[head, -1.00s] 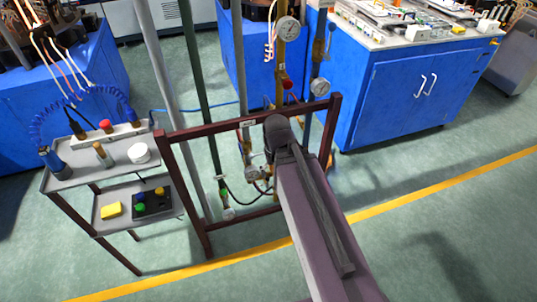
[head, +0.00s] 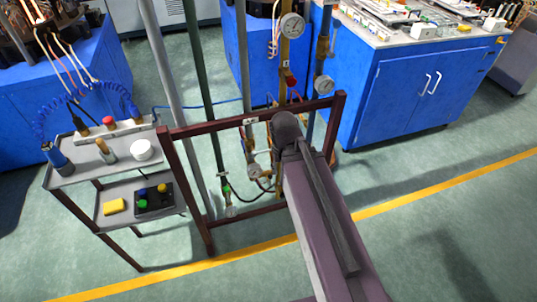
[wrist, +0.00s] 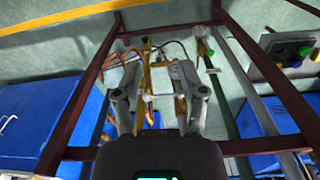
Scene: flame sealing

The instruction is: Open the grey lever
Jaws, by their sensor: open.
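In the wrist view my gripper (wrist: 156,72) is open, its two fingers spread either side of yellow pipes and fittings (wrist: 152,90) beyond them. I see nothing held between the fingers. In the head view my arm blocks the gripper and part of the pipework. Vertical pipes with valves and gauges (head: 292,26) stand at a dark red frame (head: 190,131). I cannot clearly pick out the grey lever in either view. A red valve part (head: 291,81) shows on the brass pipe above my arm.
The frame's bars also cross the wrist view (wrist: 85,92), close around the gripper. A grey two-shelf cart (head: 68,178) stands left of the frame. Blue cabinets (head: 395,100) stand behind at right. The floor right of my arm is clear past a yellow line (head: 440,187).

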